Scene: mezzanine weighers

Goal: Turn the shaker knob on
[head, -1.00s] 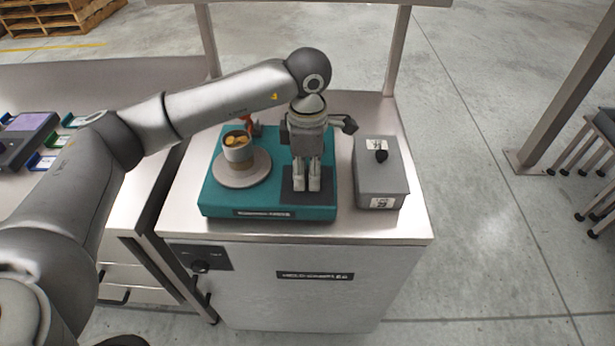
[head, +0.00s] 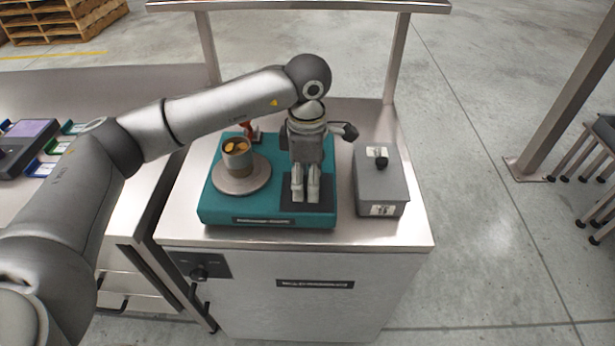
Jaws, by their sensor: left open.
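A teal machine (head: 215,207) stands on the steel bench top, with a round plate (head: 240,188) on its left and a dark panel (head: 325,206) on its right. My left gripper (head: 305,197) points down over the dark panel, open and empty, and hides most of it. I cannot tell whether its fingertips touch anything. My right gripper is not in view.
A metal cup (head: 237,161) with orange-yellow contents stands on the round plate. A bench (head: 140,200) with a grey device adjoins on the left.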

